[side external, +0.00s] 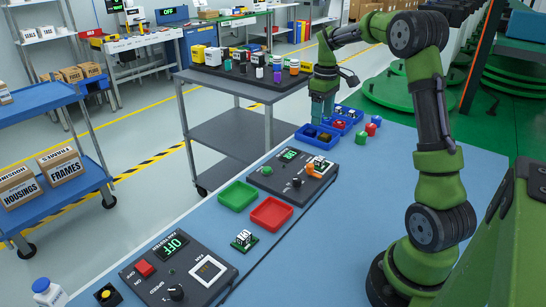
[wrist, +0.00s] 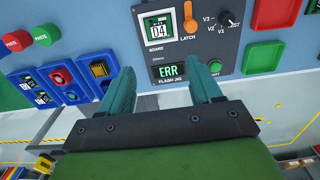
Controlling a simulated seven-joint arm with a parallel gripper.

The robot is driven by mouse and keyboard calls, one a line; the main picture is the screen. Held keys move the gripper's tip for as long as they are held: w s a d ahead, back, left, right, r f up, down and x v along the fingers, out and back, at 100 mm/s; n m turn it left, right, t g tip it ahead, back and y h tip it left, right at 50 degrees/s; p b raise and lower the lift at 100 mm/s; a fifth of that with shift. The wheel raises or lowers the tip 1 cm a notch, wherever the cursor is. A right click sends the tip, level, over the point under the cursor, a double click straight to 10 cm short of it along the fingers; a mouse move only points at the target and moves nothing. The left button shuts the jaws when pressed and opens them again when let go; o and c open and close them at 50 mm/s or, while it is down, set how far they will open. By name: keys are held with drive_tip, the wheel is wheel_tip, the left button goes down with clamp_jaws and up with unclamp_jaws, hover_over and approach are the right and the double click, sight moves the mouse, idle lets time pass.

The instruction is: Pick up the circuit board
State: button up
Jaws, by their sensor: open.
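A circuit board marked 04 (wrist: 158,24) sits in the flash jig (wrist: 232,48), beside the orange latch (wrist: 190,24). In the side external view this board (side external: 320,162) is at the jig's far end. Another small board (side external: 243,239) lies on the blue table, in front of the red tray. A green board (wrist: 40,97) also shows in a blue bin in the wrist view. My gripper (side external: 322,118) is open and empty above the blue bins. In the wrist view my gripper (wrist: 163,80) has its fingers spread below the jig's ERR display.
Blue bins (side external: 308,134) with small parts stand by the jig. Green tray (side external: 238,196) and red tray (side external: 271,214) sit beside it. A fan tester (side external: 180,270) is at the near end. Red and green cylinders (side external: 361,138) stand near the bins. A grey cart (side external: 237,137) adjoins the table.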

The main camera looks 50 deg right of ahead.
hover_over(320, 159)
drive_tip(key=f, duration=1)
drive_tip(key=shift+w, duration=0.3)
drive_tip(key=shift+s+d+f, duration=0.1)
drive_tip(key=shift+s+f, duration=0.05)
drive_tip(key=shift+f, duration=1.2)
drive_tip(key=shift+s+f, duration=0.1)
drive_tip(key=shift+f, duration=1.25)
drive_tip(key=c, duration=1.1)
drive_tip(key=shift+c, duration=0.2)
